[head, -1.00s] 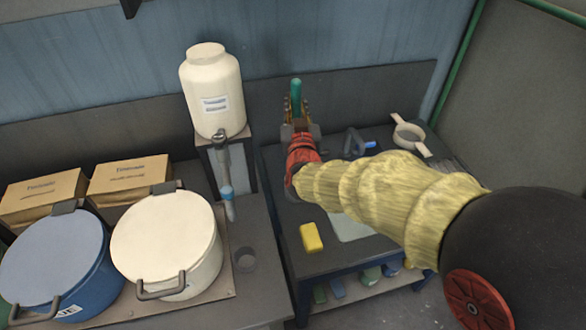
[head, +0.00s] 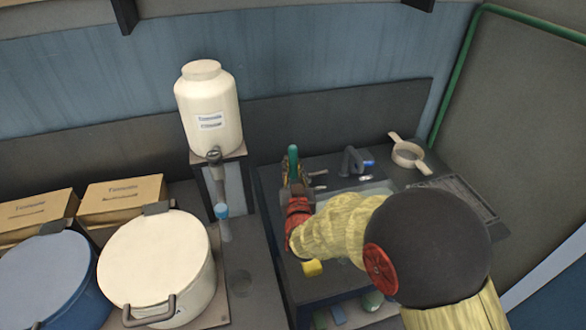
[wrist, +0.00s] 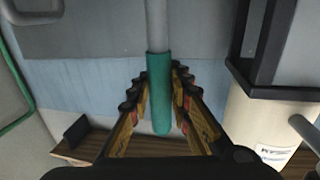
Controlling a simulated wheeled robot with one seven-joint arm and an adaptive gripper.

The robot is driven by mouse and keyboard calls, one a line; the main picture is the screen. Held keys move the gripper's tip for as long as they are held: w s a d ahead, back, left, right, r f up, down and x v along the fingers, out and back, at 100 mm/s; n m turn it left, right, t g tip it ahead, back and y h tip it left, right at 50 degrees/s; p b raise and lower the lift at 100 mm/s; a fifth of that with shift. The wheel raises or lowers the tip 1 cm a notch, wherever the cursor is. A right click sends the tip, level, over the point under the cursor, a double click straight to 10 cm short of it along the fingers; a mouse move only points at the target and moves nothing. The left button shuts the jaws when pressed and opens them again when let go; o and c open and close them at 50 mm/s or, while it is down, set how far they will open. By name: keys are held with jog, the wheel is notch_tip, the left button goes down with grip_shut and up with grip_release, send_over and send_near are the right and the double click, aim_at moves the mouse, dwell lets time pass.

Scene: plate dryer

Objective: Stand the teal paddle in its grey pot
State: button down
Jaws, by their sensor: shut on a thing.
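The teal paddle shows its teal handle (head: 293,152) upright in the head view, between my gripper's fingers. In the wrist view the teal handle (wrist: 159,95) lies between both fingers, with a grey shaft running on from it to the top edge. My gripper (head: 292,168), also in the wrist view (wrist: 160,80), is shut on this handle. The paddle's far end is out of sight. A small dark grey round pot (head: 239,283) stands on the left counter, in front of the dispenser tap, to the left of and nearer than my gripper.
A white jug (head: 210,115) on a stand with a tap is left of my gripper. A lidded cream pot (head: 155,255), a blue pot (head: 45,275) and cardboard boxes (head: 120,200) fill the left. A yellow block (head: 312,268) and a white strainer (head: 407,153) are on the right table.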

jog(key=shift+r, duration=0.1)
jog(key=shift+f, duration=0.2)
jog(key=c, duration=1.7)
grip_release()
jog(key=shift+o, duration=0.3)
jog(key=shift+r, duration=0.15)
